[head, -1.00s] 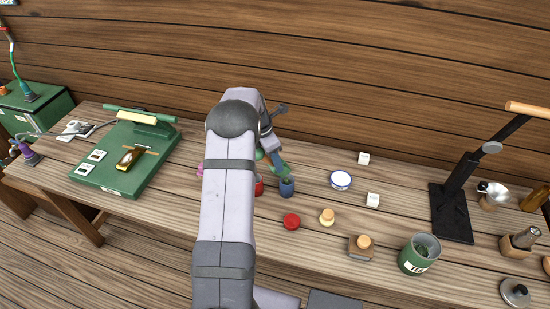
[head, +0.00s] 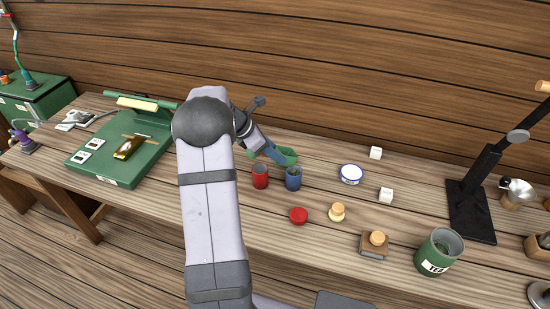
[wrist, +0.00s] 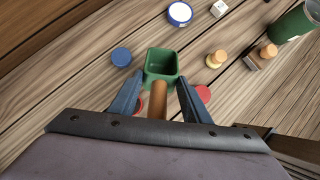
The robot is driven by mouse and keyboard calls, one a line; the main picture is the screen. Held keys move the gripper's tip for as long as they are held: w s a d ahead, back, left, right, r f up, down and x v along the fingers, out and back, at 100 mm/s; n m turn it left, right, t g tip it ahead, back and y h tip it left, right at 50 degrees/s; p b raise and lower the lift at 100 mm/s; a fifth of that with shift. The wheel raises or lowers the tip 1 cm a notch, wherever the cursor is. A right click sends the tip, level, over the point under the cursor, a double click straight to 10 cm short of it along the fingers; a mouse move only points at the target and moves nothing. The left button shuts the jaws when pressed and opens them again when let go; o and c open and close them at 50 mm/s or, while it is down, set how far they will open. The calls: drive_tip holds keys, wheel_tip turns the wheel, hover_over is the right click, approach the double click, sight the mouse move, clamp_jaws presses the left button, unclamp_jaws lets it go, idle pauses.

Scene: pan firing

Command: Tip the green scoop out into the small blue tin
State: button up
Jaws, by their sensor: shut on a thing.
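The green scoop (head: 287,155) is in my gripper (head: 264,154), raised behind and just above the small blue tin (head: 293,181). In the wrist view the scoop's square bowl (wrist: 162,63) faces the camera, and its wooden handle (wrist: 158,100) lies between the fingers. I make out no loose contents in the bowl.
A red tin (head: 260,177) stands close left of the blue one. A red lid (head: 298,215), wooden-topped pieces (head: 337,211), a white-and-blue dish (head: 351,174) and white cubes (head: 386,194) lie right. A blue disc (wrist: 121,56) shows in the wrist view. A green canister (head: 438,252) stands front right.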

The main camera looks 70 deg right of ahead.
drive_tip(key=shift+w+a+f+g+h+b, duration=0.2)
drive_tip(key=shift+f+g+h+b, duration=0.3)
drive_tip(key=shift+b, duration=1.35)
drive_tip(key=shift+w+a+f+g+h+b, duration=0.15)
drive_tip(key=shift+f+g+h+b, duration=0.3)
drive_tip(key=shift+b, duration=1.35)
wheel_tip(320, 180, up, 3)
drive_tip(key=g+h+b, duration=0.2)
drive_tip(key=shift+a+g+b, duration=0.1)
drive_tip(key=shift+g+b, duration=0.25)
drive_tip(key=shift+b, duration=0.05)
drive_tip(key=shift+w+f, duration=0.1)
